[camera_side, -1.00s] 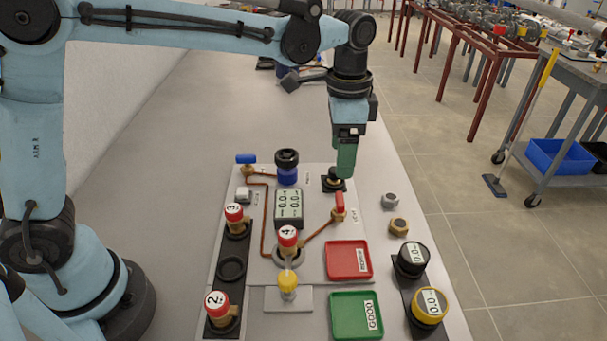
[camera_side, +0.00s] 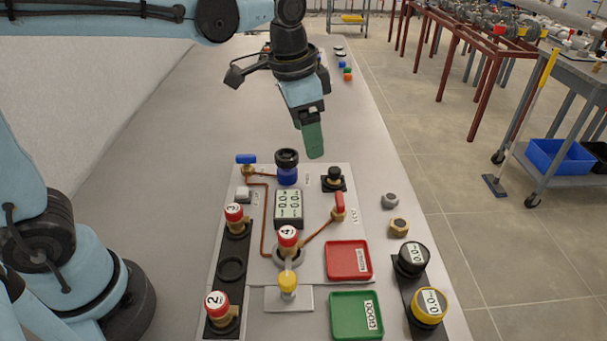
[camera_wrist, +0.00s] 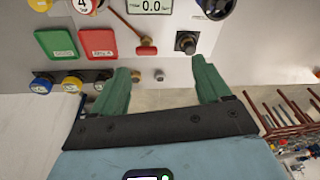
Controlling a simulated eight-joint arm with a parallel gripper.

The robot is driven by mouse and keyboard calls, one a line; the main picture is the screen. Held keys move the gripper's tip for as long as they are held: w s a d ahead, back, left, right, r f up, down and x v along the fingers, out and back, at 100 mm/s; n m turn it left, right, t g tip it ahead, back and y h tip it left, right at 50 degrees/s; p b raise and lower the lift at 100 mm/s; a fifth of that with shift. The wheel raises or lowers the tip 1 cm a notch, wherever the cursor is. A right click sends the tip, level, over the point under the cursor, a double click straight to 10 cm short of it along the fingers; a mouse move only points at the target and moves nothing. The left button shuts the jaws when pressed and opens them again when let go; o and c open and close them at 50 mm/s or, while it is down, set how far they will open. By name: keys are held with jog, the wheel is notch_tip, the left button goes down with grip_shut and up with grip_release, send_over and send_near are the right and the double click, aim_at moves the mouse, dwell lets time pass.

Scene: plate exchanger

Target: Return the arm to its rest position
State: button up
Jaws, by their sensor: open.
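My gripper (camera_side: 314,150) hangs in the air above the back edge of the work panel (camera_side: 318,185) in the side view. It is tilted, with its green fingers pointing down. In the wrist view the two green fingers of my gripper (camera_wrist: 160,75) stand wide apart with nothing between them. The black knob (camera_side: 334,176) on its dark base sits below and to the right of the fingertips, apart from them. It also shows in the wrist view (camera_wrist: 187,42), beyond the fingers.
A red tray (camera_side: 348,260), a green tray (camera_side: 357,315) and round gauges (camera_side: 412,258) lie at the front right. The bench behind is mostly clear.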

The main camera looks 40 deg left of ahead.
jog(key=s+a+f+n+t, duration=0.4)
jog(key=s+a+n+t, duration=0.1)
jog(key=s+a, duration=0.3)
jog(key=shift+s+n, duration=0.7)
jog(key=shift+s, duration=0.05)
